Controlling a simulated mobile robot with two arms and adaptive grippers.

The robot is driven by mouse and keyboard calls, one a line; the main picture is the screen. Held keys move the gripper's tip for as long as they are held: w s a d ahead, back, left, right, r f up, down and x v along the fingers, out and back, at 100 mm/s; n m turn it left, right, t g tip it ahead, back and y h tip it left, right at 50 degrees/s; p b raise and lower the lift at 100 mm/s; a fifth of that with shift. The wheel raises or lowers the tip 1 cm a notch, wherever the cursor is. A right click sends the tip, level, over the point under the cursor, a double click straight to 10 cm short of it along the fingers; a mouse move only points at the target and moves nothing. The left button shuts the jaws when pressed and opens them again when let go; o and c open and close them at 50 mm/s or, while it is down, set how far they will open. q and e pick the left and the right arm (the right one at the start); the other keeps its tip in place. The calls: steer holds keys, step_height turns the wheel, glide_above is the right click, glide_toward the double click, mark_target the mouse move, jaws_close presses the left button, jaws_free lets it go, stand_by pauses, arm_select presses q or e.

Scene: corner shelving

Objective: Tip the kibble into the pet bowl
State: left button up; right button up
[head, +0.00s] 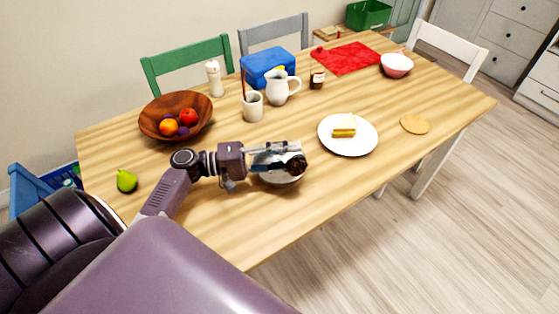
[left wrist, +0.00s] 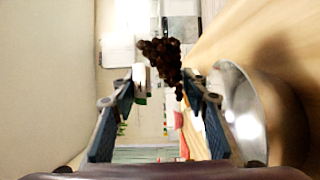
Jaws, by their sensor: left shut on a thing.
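The kibble (head: 297,164) is a dark brown clump of small pieces at the tips of my left gripper (head: 283,158). In the left wrist view the kibble (left wrist: 163,58) shows beyond and between the fingertips of my left gripper (left wrist: 166,88). The gripper is shut on it; whether a cup or scoop holds the pieces is not clear. The pet bowl (head: 282,179), pale and shiny, stands on the table just below the gripper and is partly hidden by it. The bowl (left wrist: 238,105) shows at the right in the left wrist view. My right gripper is not in view.
On the wooden table (head: 240,220) are a fruit bowl (head: 148,121), a pear (head: 126,181), a mug (head: 252,108), a white jug (head: 280,89), a plate (head: 362,144) with a sandwich, and a blue box (head: 268,66). The table's front is clear.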

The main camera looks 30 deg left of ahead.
arm_select(q)
steer(key=shift+w+a+r+n, duration=0.15)
steer(key=shift+r+n, duration=0.2)
steer(key=shift+n, duration=0.35)
stand_by(0.6)
steer(key=shift+w+a+f+n+t+h+b, duration=0.15)
steer(key=shift+f+n+t+b, duration=0.1)
steer(key=shift+n+b, duration=0.15)
steer(key=shift+s+a+f+n+t+h+b, duration=0.15)
steer(key=shift+f+n+t+b, duration=0.1)
steer(key=shift+n, duration=0.25)
stand_by(5.8)
